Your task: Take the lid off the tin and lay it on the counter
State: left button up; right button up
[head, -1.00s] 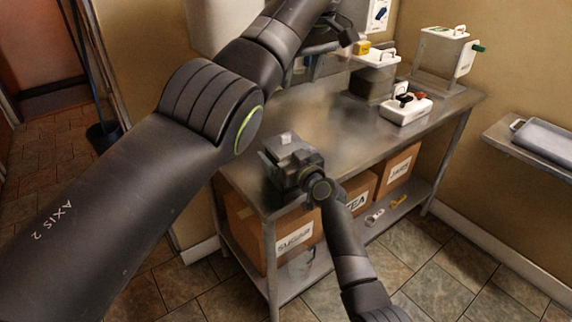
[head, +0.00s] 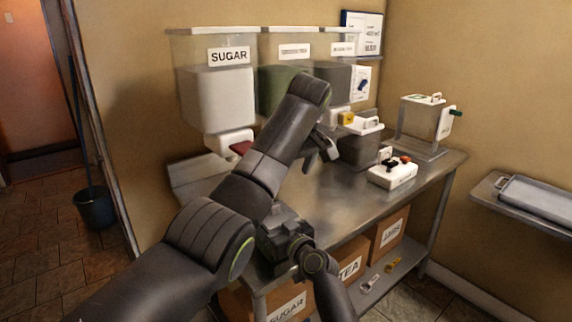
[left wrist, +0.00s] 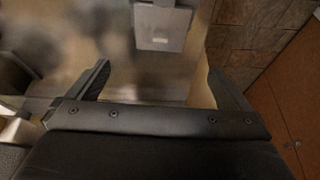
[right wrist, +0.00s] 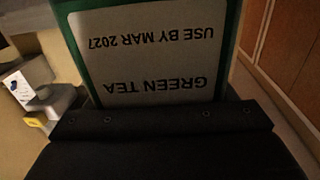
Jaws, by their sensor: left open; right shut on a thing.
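The green tin (right wrist: 235,45) fills the right wrist view. Its white label (right wrist: 145,50) reads "GREEN TEA, USE BY MAR 2027" upside down. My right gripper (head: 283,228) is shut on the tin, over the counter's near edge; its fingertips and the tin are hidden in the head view. My left gripper (head: 326,148) is open above the counter (head: 345,215), farther back, partly hidden by its own arm. In the left wrist view its fingers (left wrist: 160,85) are apart and empty, with a grey block with a pale patch beyond. I cannot make out the lid.
A white box with red and black knobs (head: 392,176) stands on the counter at right. A clear container (head: 420,125) is behind it. Bins hang on the wall, one marked SUGAR (head: 220,95). The counter's middle right is clear.

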aim_at(275, 206)
pick_arm(q)
jog(key=x, duration=1.3)
jog(key=shift+s, duration=0.2)
jog(key=c, duration=1)
jog(key=shift+o, duration=0.2)
jog(key=shift+r, duration=0.2)
jog(key=shift+r, duration=0.95)
jog(key=shift+r, duration=0.1)
